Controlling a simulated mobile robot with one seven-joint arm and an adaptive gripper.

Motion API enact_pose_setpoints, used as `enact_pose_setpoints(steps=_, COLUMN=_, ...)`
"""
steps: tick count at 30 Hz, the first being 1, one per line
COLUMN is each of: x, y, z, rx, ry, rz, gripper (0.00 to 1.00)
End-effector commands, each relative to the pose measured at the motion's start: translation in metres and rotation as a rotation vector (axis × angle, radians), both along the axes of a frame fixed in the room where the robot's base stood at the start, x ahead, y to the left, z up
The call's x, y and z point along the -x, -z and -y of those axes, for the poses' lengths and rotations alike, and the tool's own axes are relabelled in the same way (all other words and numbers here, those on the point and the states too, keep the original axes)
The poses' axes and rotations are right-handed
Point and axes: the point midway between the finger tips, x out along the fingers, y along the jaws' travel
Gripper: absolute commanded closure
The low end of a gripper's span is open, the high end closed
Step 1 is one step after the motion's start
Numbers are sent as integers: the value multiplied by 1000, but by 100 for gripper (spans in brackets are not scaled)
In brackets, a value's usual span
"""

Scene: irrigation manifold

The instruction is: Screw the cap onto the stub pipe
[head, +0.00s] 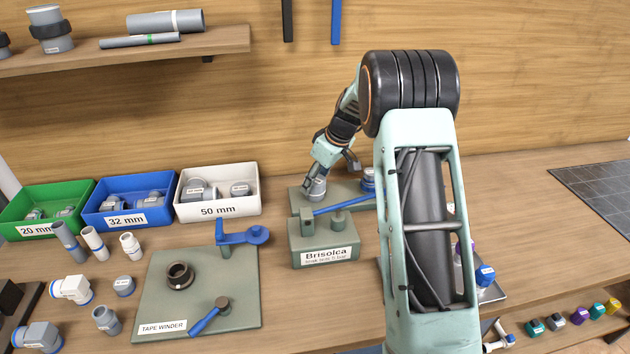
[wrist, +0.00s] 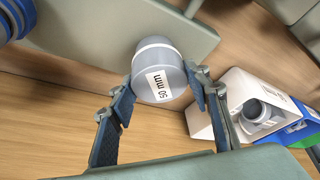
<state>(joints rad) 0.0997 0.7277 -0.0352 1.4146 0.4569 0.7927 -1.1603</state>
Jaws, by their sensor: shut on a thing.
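The cap, a grey cylinder labelled "50 mm" (wrist: 157,72), sits between the fingers of my gripper (wrist: 161,80) in the wrist view, with a pale ring at its far end. My gripper is shut on it. In the head view my gripper (head: 319,178) points down around the grey cap (head: 316,190), at the left end of the grey-green manifold block (head: 296,199). The stub pipe cannot be made out; the cap and gripper cover that spot, so I cannot tell whether the cap is seated on it.
A blue-ringed fitting (head: 368,180) stands right of the cap. A blue-handled "Brisolca" block (head: 324,248) is in front. The tape winder board (head: 165,300), loose fittings and the 50 mm bin (head: 217,209) lie left. The upper shelf (head: 130,58) is behind.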

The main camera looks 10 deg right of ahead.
Motion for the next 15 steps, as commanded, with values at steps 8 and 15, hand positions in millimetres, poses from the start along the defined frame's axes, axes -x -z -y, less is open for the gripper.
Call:
enact_pose_setpoints(steps=8, x=0, y=-1, z=-1, rx=2, ry=259, rz=3, gripper=85)
enact_pose_setpoints(steps=15, x=0, y=-1, z=0, rx=0, ry=372, rz=3, gripper=85)
